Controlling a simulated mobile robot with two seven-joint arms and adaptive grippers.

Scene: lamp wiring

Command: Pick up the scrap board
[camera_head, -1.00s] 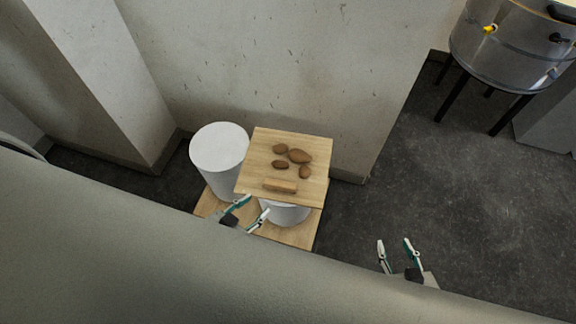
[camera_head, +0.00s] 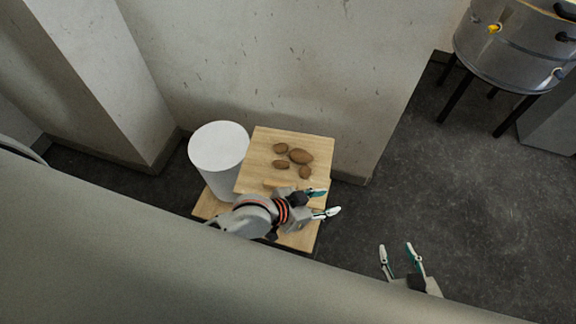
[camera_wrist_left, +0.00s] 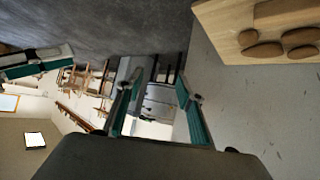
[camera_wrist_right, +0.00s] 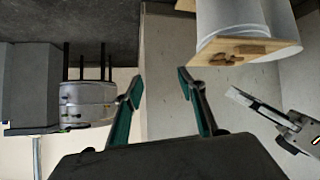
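The scrap board is a square light-wood board (camera_head: 258,142) with several brown lumps and a small wood strip on top. It lies on a white cylinder, largely hidden now. The board also shows at the upper right of the left wrist view (camera_wrist_left: 222,22) and in the right wrist view (camera_wrist_right: 208,56). My left gripper (camera_head: 331,201) is open and empty at the board's near right corner, pointing right; its arm covers the board's near edge and part of the strip. My right gripper (camera_head: 395,246) is open and empty, to the right of the board and clear of it.
A white cylinder (camera_head: 218,148) stands left of the board. A lower wooden board (camera_head: 206,206) lies under the cylinders. A pale wall (camera_head: 270,65) is close behind. A metal pot (camera_head: 510,50) on a dark stand is at upper right. The floor (camera_head: 440,180) at right is open.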

